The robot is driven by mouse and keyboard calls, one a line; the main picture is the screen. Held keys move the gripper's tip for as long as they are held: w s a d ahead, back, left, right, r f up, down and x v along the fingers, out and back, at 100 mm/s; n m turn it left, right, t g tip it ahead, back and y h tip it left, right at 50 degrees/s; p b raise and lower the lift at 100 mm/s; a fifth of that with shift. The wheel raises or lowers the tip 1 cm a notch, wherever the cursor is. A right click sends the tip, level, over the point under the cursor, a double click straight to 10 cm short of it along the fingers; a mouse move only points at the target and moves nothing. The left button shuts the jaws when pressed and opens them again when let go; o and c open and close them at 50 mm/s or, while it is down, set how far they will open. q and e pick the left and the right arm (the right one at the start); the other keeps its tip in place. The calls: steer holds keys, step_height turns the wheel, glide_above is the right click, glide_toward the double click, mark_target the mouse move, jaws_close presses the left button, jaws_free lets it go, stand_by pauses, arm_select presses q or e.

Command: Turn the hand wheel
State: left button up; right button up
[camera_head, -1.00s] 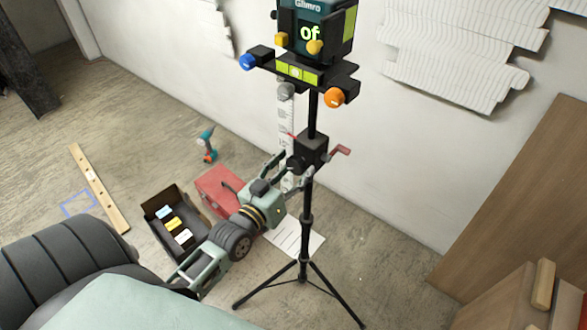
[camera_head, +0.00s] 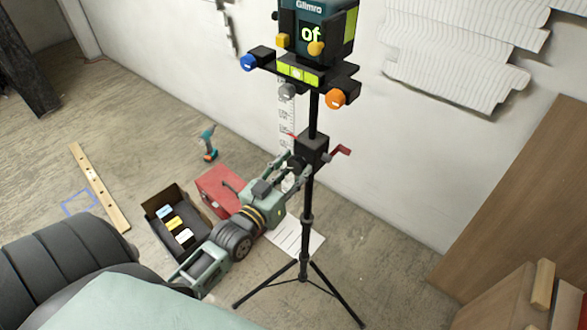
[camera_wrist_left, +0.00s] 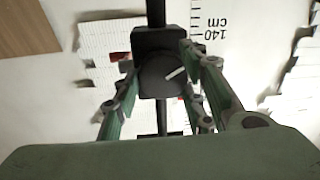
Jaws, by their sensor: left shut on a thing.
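The hand wheel (camera_wrist_left: 162,76) is a round black knob with a pale line on its face, seen in the left wrist view on a black block. The line slants up to the right. In the head view the black block (camera_head: 314,149) sits on the tripod pole, and the wheel on its near side is mostly hidden by my fingers. My left gripper (camera_head: 298,166) reaches up to it from the lower left. In the wrist view its green fingers (camera_wrist_left: 159,90) stand on either side of the wheel, shut on it. My right gripper is in neither view.
The black tripod (camera_head: 305,240) bears an instrument (camera_head: 318,30) with coloured knobs above. A red crank (camera_head: 342,151) sticks out right of the block. On the floor lie a red case (camera_head: 216,187), a dark box (camera_head: 160,230), a drill (camera_head: 208,145) and a wooden level (camera_head: 95,182).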

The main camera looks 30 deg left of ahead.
arm_select(q)
steer(key=m+p, duration=0.1)
steer(key=m, duration=0.5)
steer(key=shift+d+f+t, duration=0.1)
steer(key=shift+f+t, duration=0.05)
steer(key=shift+t, duration=0.15)
steer(key=shift+c, duration=0.2)
steer(key=shift+m, duration=0.3)
steer(key=o, duration=1.1)
steer(key=shift+d, duration=0.1)
steer(key=shift+o, duration=0.2)
steer(key=shift+s+f, duration=0.1)
steer(key=shift+s, duration=0.3)
steer(key=s, duration=1.1)
steer(key=shift+f, duration=0.2)
